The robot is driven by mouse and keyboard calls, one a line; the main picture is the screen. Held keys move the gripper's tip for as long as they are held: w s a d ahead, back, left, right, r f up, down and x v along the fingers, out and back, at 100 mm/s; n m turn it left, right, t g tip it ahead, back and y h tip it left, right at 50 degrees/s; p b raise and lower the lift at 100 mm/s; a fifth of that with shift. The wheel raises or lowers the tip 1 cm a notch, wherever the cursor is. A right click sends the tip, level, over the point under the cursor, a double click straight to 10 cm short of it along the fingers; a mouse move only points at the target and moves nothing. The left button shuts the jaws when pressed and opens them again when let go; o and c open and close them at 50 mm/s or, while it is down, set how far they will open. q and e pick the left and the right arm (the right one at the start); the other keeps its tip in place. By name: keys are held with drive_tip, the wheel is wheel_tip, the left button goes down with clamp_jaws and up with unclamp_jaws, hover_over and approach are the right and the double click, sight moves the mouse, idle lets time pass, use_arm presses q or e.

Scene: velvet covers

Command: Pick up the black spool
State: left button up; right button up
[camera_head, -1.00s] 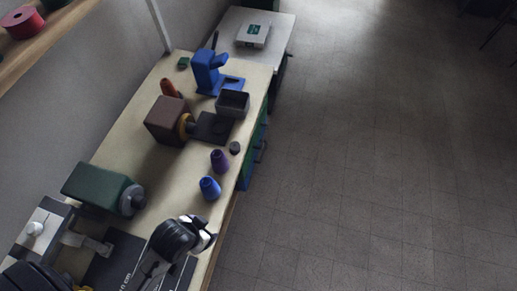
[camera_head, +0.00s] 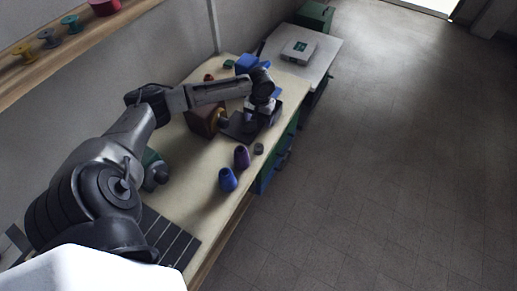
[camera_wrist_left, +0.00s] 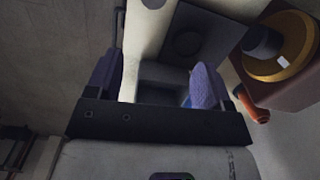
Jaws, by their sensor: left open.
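A small dark grey round piece (camera_head: 259,148), which may be the black spool, stands near the table's front edge beside a purple cone (camera_head: 241,157). What seems to be the same piece shows at the top edge of the left wrist view (camera_wrist_left: 153,3). My left gripper (camera_head: 266,112) hangs over the grey open box, farther along the table than this piece. In the left wrist view its two purple fingers (camera_wrist_left: 155,80) are apart with nothing held, and the box (camera_wrist_left: 160,74) lies beyond them. My right gripper is out of view.
A blue cone (camera_head: 228,180) stands near the purple one. A brown block (camera_head: 205,120) with a yellow ring and a dark plate (camera_head: 236,127) lie beside the box. A shelf with several coloured spools (camera_head: 70,24) runs along the wall. The table's front right is bare.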

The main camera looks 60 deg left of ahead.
use_arm(q)
drive_tip(key=n, duration=0.2)
drive_tip(key=n+h+b, duration=0.1)
hover_over(259, 147)
drive_tip(key=a, duration=0.1)
drive_tip(key=f, duration=0.9)
drive_tip(key=shift+w+f, duration=0.2)
drive_tip(key=f, duration=0.1)
drive_tip(key=f+b, duration=0.1)
drive_tip(key=f, duration=0.1)
drive_tip(key=d+f, duration=0.1)
drive_tip(key=shift+s+f, duration=0.25)
drive_tip(key=shift+f, duration=0.1)
drive_tip(key=shift+a, duration=0.1)
drive_tip(key=c, duration=0.9)
drive_tip(key=shift+c, duration=0.5)
drive_tip(key=shift+r, duration=0.1)
